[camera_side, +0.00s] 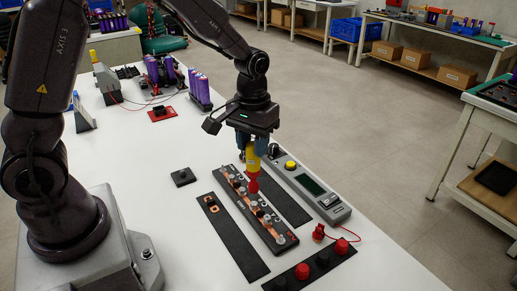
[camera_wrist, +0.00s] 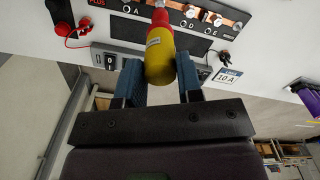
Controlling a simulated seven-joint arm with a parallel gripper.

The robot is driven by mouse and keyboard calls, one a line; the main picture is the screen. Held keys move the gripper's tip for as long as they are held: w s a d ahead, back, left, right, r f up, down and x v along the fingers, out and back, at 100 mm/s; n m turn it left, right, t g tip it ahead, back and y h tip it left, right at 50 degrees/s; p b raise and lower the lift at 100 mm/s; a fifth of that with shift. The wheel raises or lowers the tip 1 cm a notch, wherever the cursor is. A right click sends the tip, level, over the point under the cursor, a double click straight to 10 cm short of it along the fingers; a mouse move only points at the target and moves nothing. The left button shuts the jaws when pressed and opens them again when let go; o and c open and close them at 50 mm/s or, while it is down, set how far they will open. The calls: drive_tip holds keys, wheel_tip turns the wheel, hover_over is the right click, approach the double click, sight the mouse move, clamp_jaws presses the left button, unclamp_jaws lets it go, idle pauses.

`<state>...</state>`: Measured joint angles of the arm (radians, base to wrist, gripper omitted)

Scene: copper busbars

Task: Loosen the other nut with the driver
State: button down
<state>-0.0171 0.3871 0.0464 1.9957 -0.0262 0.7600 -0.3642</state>
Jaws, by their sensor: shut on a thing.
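My gripper (camera_side: 253,147) is shut on the driver, with its blue fingers on either side of the yellow handle. The driver (camera_side: 253,160) has a yellow handle and a red lower part and points down, nearly upright. Its tip is over the middle of the busbar board (camera_side: 277,249), a long black board with copper bars and several silvery nuts.
A grey meter (camera_side: 325,203) with a display and yellow button lies right of the board. A black holder (camera_side: 331,259) with red and black caps and a red plug (camera_side: 318,232) are in front.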

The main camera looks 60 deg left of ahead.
sight(253, 156)
wheel_tip(253, 156, down, 4)
drive_tip(key=shift+r, duration=0.25)
drive_tip(key=m, duration=1.4)
drive_tip(key=shift+m, duration=0.4)
drive_tip(key=m, duration=0.6)
drive_tip(key=shift+m, duration=0.3)
drive_tip(key=m, duration=0.6)
